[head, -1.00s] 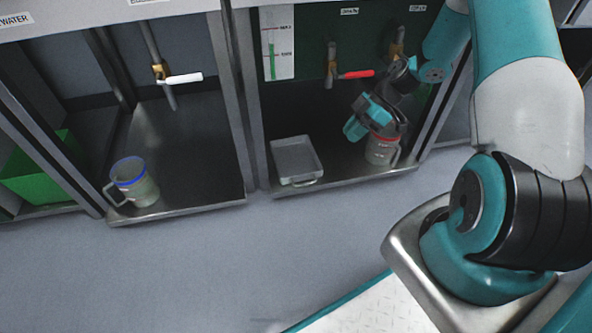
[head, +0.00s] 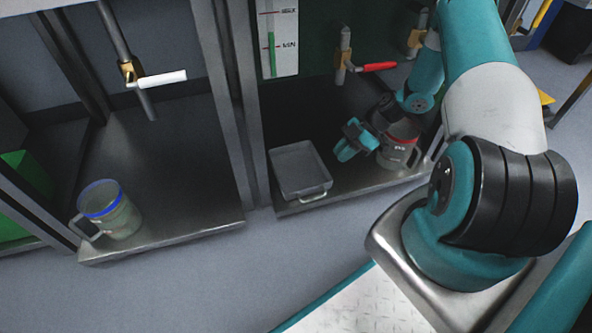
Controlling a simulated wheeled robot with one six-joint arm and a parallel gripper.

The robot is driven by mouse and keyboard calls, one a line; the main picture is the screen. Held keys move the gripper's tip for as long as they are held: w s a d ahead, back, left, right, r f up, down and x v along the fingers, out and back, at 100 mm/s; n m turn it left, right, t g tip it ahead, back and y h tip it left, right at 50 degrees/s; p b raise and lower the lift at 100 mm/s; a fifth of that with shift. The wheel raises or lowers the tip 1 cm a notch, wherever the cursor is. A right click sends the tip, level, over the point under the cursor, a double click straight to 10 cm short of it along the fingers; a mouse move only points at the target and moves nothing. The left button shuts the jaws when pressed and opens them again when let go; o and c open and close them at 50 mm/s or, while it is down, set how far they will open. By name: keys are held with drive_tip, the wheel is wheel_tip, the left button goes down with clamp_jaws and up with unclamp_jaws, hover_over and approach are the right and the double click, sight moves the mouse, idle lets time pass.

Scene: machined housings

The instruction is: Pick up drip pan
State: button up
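The drip pan (head: 300,172) is a shallow grey rectangular tray with a small handle at its front. It lies flat on the metal shelf (head: 345,196) of the right bay, near that bay's left post. My gripper (head: 358,140), with teal fingers, is right of the pan and apart from it, beside a red-rimmed jug (head: 398,150). The gripper partly overlaps the jug in this view. The finger gap is small and partly hidden, so I cannot tell how far it is open or whether it touches the jug.
A blue-rimmed jug (head: 108,210) stands on the left bay's shelf. A tap with a red lever (head: 378,67) sits above the right shelf, and one with a white lever (head: 160,79) above the left. A metal post (head: 228,100) separates the bays.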

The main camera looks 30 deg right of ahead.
drive_tip(key=b, duration=0.5)
approach(310, 188)
drive_tip(key=x, duration=0.3)
drive_tip(key=shift+w+a+f, duration=0.15)
drive_tip(key=shift+w+a, duration=0.15)
drive_tip(key=shift+a, duration=0.05)
drive_tip(key=shift+w+a+f+b, duration=0.1)
drive_tip(key=shift+a+f+b, duration=0.15)
drive_tip(key=shift+a+b, duration=0.15)
drive_tip(key=b+x, duration=0.4)
drive_tip(key=x, duration=0.1)
drive_tip(key=shift+d+f+b, duration=0.25)
drive_tip(key=shift+f+b, duration=0.15)
drive_tip(key=shift+a+r, duration=0.1)
drive_tip(key=shift+a, duration=0.05)
clamp_jaws()
